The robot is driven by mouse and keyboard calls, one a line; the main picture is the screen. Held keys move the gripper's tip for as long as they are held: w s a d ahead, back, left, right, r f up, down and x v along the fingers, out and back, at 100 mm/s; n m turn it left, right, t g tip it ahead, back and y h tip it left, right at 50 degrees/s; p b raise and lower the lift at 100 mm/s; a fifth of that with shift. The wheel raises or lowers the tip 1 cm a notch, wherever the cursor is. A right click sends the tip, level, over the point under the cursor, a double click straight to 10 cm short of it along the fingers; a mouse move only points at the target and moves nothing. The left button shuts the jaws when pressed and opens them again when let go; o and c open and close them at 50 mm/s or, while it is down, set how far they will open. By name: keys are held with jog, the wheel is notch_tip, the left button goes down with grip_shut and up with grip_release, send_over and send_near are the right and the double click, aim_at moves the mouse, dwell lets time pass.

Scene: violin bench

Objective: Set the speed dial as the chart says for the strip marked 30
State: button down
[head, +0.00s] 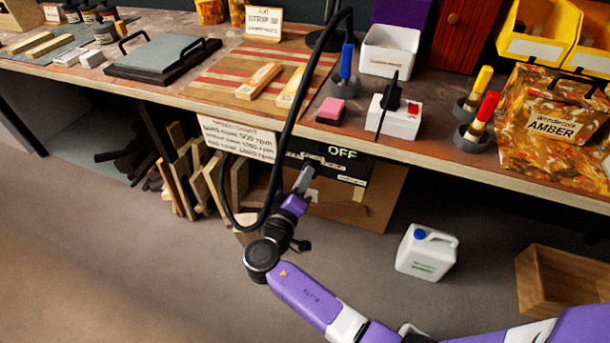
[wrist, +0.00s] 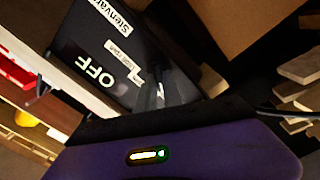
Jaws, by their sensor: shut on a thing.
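The black control unit (head: 352,177) hangs under the bench's front edge, its display (head: 341,152) reading OFF. It also shows in the wrist view (wrist: 85,45), turned, with the OFF letters (wrist: 95,71). My gripper (head: 309,171) is at the unit's lower left front, shut on what appears to be the speed dial; the fingers hide the dial. In the wrist view the dark fingers (wrist: 165,92) reach the panel. The white speed chart (head: 237,138) hangs to the left, with several rpm lines, small and partly blurred. A card (head: 263,23) on the bench reads STRIP 30.
A black hose (head: 285,130) arches from the bench down beside my arm. Wood offcuts (head: 190,175) stand under the bench at left. A white jug (head: 427,252) and a wooden crate (head: 565,290) stand on the floor at right. The floor at left is clear.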

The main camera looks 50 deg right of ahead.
dwell(0.4)
jog(key=c, duration=1.5)
grip_release()
jog(key=shift+a, duration=0.1)
jog(key=p+v, duration=0.1)
jog(key=v, duration=0.6)
jog(key=shift+s+a, duration=0.15)
jog(key=shift+a, duration=0.15)
